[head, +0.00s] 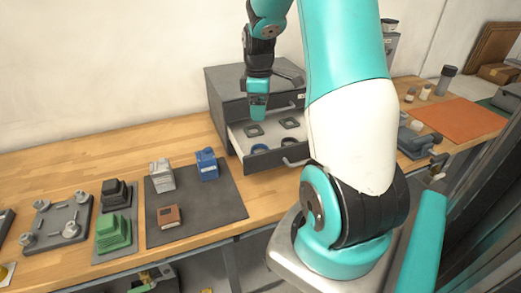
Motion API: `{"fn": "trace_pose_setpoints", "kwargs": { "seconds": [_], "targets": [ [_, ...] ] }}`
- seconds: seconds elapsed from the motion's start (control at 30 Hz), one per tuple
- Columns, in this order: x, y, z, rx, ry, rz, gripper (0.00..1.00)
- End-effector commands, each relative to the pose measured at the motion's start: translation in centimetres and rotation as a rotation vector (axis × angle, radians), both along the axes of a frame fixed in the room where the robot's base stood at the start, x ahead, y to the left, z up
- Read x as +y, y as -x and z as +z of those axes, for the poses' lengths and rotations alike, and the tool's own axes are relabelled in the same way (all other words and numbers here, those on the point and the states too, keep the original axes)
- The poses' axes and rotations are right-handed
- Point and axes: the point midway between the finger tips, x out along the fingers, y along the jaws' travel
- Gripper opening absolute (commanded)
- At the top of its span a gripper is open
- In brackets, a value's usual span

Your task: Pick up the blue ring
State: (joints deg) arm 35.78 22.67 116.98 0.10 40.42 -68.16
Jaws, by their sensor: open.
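A blue ring (259,149) lies in the open drawer (236,137), near its front left. Another dark ring with a bluish edge (288,142) lies to its right, partly cut off by my arm or the drawer front. Two dark grey square-looking rings (254,130) (289,123) lie farther back in the drawer. My gripper (257,117) points down over the back left of the drawer, above and behind the blue ring. It is open, and no object shows in it. Its fingertips are small in view, so their exact height over the drawer is unclear.
The dark drawer cabinet (226,93) stands against the wall, with a tool on top. A dark mat (222,205) left of it holds a blue block (207,164), a grey block and a brown box. Bottles and an orange mat (462,119) lie right. My arm hides the middle.

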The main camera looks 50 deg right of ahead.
Motion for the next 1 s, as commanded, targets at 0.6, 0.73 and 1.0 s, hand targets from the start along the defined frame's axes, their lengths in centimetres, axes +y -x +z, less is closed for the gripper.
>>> {"fn": "trace_pose_setpoints", "kwargs": {
  "seconds": [0.6,0.73,1.0],
  "targets": [
    [0.2,-0.1,-9.3,0.000,-0.002,0.002,0.70],
    [0.2,-0.1,-10.8,0.003,-0.004,0.002,0.70],
    [0.1,-0.3,-13.9,0.000,-0.001,0.001,0.70]
  ]
}}
